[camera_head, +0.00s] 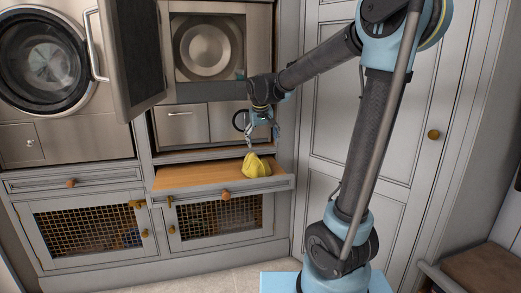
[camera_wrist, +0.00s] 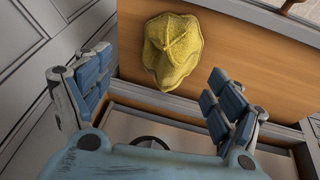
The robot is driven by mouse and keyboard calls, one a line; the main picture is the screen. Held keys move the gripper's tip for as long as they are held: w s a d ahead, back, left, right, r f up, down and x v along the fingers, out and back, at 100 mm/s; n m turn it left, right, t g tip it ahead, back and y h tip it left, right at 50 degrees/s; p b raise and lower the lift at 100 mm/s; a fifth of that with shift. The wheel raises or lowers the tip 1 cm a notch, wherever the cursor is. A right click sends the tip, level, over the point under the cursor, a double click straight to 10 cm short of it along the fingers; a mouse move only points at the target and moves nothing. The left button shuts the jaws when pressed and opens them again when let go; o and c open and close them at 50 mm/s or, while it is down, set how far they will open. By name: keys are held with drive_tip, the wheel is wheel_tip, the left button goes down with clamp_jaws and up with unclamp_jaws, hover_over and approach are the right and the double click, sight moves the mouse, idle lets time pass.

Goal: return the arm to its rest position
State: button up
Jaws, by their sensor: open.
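My gripper (camera_head: 262,135) hangs at the end of my bent arm, above the pulled-out wooden board and in front of the lower machine. In the wrist view my gripper (camera_wrist: 160,100) is open, its blue-padded fingers wide apart with nothing between them. A crumpled yellow cloth item (camera_head: 254,166), perhaps a knitted hat, lies on the board below my gripper and apart from it. It also shows in the wrist view (camera_wrist: 172,50), beyond the fingertips.
The wooden board (camera_head: 195,177) sticks out from the cabinet. A dark appliance door (camera_head: 132,55) stands open left of my arm. A washer (camera_head: 45,65) is at far left. A panelled door (camera_head: 325,130) stands behind my arm. A brown-topped bench (camera_head: 488,270) is at lower right.

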drive_tip(key=s+d+f+m+g, duration=0.1)
drive_tip(key=s+d+f, duration=0.3)
drive_tip(key=s+d, duration=1.1)
drive_tip(key=s+d+f+m, duration=0.1)
drive_tip(key=s+d+f, duration=0.1)
drive_tip(key=s+f, duration=0.4)
drive_tip(key=s+d+f+g, duration=0.1)
drive_tip(key=s+f, duration=0.4)
drive_tip(key=s, duration=0.5)
drive_tip(key=shift+s+d+f+m+y, duration=0.3)
drive_tip(key=shift+d+f+m, duration=0.1)
drive_tip(key=shift+d, duration=0.3)
